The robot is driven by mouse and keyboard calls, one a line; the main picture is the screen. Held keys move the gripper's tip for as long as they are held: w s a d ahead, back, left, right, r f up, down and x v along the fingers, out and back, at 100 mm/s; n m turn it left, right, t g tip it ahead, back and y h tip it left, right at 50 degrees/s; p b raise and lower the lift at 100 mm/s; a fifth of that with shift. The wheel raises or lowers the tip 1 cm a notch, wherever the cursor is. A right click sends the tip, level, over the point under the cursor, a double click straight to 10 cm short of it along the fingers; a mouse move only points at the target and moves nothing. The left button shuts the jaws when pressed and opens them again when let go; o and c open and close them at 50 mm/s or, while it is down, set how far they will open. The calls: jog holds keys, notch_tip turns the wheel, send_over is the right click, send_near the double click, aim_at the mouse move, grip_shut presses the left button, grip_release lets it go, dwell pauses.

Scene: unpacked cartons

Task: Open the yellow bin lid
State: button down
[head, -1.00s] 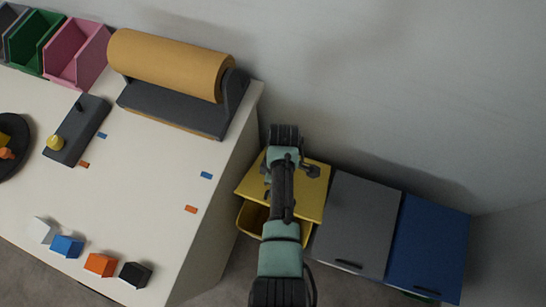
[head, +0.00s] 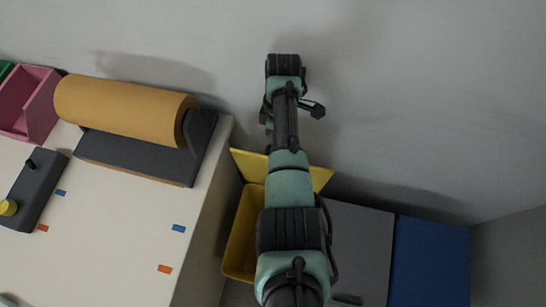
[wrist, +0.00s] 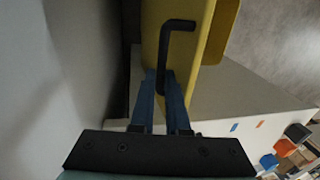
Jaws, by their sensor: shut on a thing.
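The yellow bin (head: 240,240) stands beside the white table, with its mouth partly uncovered. Its yellow lid (head: 247,164) is tilted up at the back, near the wall, and my arm hides its middle. In the wrist view the lid (wrist: 205,35) shows close up, with a bent black handle (wrist: 178,24) on it. My gripper (wrist: 162,82) has its blue fingers closed around the lower end of that handle. In the head view my arm reaches over the bin and the fingers are hard to make out.
A grey bin (head: 358,250) and a blue bin (head: 432,262) stand to the right, lids shut. The white table (head: 120,240) on the left carries an orange-yellow roll (head: 125,108) in a dark holder. The wall is close behind the lid.

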jog(key=shift+w+d+f, duration=0.15)
jog(key=shift+w+f, duration=0.1)
jog(key=shift+f, duration=0.05)
jog(key=c, duration=0.9)
grip_release()
jog(key=shift+w, duration=0.15)
jog(key=shift+w+d+r, duration=0.1)
jog(key=shift+w+r, duration=0.15)
jog(key=shift+r, duration=1)
jog(key=shift+w+d+r, duration=0.1)
jog(key=shift+w+r, duration=0.1)
jog(key=shift+r, duration=1.1)
jog(key=shift+w+r, duration=0.25)
jog(key=shift+r, duration=1)
